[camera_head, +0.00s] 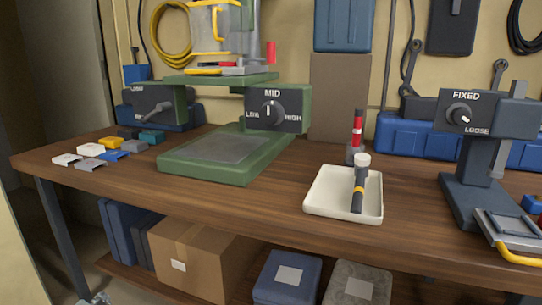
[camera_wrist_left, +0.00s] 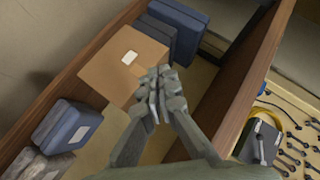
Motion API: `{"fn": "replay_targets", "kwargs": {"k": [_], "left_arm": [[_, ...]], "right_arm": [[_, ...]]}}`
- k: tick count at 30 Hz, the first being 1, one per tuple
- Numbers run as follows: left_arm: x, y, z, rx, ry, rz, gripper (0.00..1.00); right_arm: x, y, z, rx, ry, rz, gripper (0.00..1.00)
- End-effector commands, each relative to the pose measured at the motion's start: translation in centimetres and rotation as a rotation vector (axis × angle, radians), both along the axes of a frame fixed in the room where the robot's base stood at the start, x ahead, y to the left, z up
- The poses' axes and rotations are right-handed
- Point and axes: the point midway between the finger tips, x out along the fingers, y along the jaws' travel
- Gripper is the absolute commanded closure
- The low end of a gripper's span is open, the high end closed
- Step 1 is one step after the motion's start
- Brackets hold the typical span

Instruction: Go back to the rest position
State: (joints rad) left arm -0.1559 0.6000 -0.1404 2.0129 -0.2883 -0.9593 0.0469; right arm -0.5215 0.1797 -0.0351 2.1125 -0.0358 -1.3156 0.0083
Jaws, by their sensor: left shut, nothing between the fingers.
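My left gripper (camera_wrist_left: 160,82) is shut and empty in the left wrist view, its fingertips together. In that view it shows in front of the lower shelf's cardboard box (camera_wrist_left: 124,65); I cannot tell the gap between them. In the head view only a small grey piece shows at the bottom left edge, by the table leg, and I cannot tell for sure that it is this gripper. My right gripper is in neither view.
The wooden workbench (camera_head: 265,212) carries a green machine (camera_head: 215,165), a white tray (camera_head: 322,207) with a dark tool, a FIXED/LOOSE stand (camera_head: 475,160) and several small blocks at the left. The shelf holds the cardboard box (camera_head: 190,262) and blue boxes (camera_head: 287,279).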

Motion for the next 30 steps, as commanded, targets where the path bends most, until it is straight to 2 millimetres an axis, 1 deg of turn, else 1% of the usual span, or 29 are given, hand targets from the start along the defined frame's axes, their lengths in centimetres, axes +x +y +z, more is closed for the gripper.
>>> {"fn": "replay_targets", "kwargs": {"k": [1,3,6,9,12,17,18,23,24,30], "left_arm": [[-2.7,0.5,-2.6,-0.022,0.079,0.031,1.0],[-5.9,1.1,-5.2,-0.045,0.172,0.07,1.0],[-9.9,1.6,-8.1,-0.071,0.286,0.117,1.0],[-13.4,2.0,-10.2,-0.091,0.38,0.152,1.0],[-16.7,2.2,-11.8,-0.107,0.466,0.184,1.0],[-21.9,2.4,-13.9,-0.129,0.598,0.23,1.0],[-22.0,1.0,-14.5,-0.173,0.594,0.237,1.0],[-22.9,-3.6,-16.4,-0.314,0.599,0.27,1.0],[-23.1,-4.8,-16.8,-0.349,0.6,0.277,1.0],[-23.8,-10.5,-18.1,-0.514,0.607,0.315,1.0]], "right_arm": [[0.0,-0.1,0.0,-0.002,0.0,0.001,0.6],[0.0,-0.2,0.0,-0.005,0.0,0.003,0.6],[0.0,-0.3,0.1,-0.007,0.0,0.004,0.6],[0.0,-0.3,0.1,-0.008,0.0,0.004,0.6],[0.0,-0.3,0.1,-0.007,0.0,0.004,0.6],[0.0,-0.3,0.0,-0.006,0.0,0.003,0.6],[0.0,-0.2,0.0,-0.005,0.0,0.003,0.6],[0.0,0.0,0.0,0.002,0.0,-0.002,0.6],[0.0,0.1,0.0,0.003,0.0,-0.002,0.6],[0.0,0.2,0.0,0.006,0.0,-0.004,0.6]]}}
